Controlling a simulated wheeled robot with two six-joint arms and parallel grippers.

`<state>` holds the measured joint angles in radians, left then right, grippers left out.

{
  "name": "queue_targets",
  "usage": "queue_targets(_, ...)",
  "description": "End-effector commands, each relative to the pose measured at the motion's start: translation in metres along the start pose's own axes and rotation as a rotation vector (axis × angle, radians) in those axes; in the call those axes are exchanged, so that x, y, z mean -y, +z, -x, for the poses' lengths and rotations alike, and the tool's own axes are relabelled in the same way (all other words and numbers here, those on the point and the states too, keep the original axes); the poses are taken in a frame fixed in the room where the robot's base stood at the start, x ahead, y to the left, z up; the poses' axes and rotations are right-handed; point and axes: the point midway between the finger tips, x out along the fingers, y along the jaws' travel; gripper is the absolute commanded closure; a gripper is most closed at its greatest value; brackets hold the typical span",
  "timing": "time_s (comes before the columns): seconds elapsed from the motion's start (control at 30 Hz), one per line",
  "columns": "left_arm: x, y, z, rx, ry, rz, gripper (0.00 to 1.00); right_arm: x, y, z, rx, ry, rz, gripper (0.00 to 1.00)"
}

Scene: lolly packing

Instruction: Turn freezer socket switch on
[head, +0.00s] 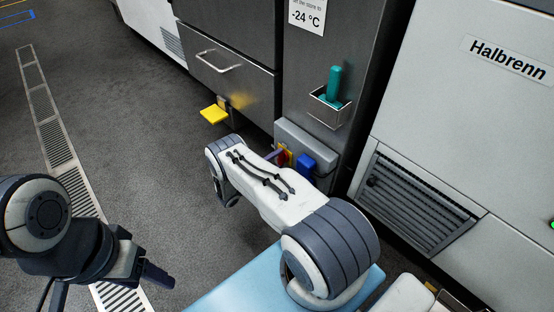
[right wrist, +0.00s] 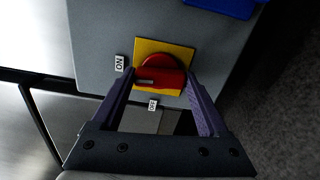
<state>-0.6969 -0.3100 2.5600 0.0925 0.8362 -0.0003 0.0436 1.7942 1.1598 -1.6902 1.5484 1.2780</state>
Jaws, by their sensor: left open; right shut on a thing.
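The freezer socket switch is a red rotary knob (right wrist: 163,70) on a yellow plate (right wrist: 178,47), fixed to a grey box (head: 300,140). In the right wrist view an ON label (right wrist: 119,63) is at its left and a second small label (right wrist: 153,105) is below it. A pale mark on the knob lies at its left side, between the labels. My right gripper (right wrist: 159,84) has a finger on each side of the knob and is shut on it. In the head view my forearm hides most of this. My left gripper (head: 154,274) is open and empty, low at the left.
A blue plug (head: 305,163) sits on the grey box beside the switch. Above it, a metal holder (head: 329,107) carries a teal-handled thing (head: 333,84). A yellow pedal (head: 214,114) sticks out below the drawer. The Halbrenn cabinet (head: 470,130) stands at right. The floor at left is clear.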

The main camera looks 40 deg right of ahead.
Motion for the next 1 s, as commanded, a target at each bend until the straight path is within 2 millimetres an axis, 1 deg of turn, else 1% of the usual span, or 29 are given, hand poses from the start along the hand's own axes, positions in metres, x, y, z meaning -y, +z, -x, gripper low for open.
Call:
queue_targets(0.3, -0.0003, -0.0002, 0.0041, 0.000, 0.000, 0.000, 0.38, 0.0008, 0.0006, 0.0021, -0.002, 0.000, -0.102, 0.78)
queue_targets(0.8, -0.0003, -0.0002, 0.0043, 0.000, 0.000, 0.000, 0.38, 0.0013, 0.0004, 0.0022, -0.002, -0.001, -0.120, 0.78)
queue_targets(0.83, -0.0003, -0.0002, 0.0043, 0.000, 0.000, 0.000, 0.38, 0.0013, 0.0005, 0.0022, -0.002, -0.001, -0.119, 0.15)
queue_targets(0.87, -0.0003, -0.0002, 0.0043, 0.000, 0.000, 0.000, 0.38, 0.0014, 0.0005, 0.0021, -0.002, -0.001, -0.119, 0.03)
queue_targets(0.9, -0.0003, -0.0002, 0.0043, 0.000, 0.000, 0.000, 0.38, 0.0013, 0.0005, 0.0020, -0.002, -0.001, -0.119, 0.00)
queue_targets(1.0, -0.0003, -0.0002, 0.0043, 0.000, 0.000, 0.000, 0.38, 0.0010, 0.0003, 0.0014, -0.001, -0.001, -0.120, 0.00)
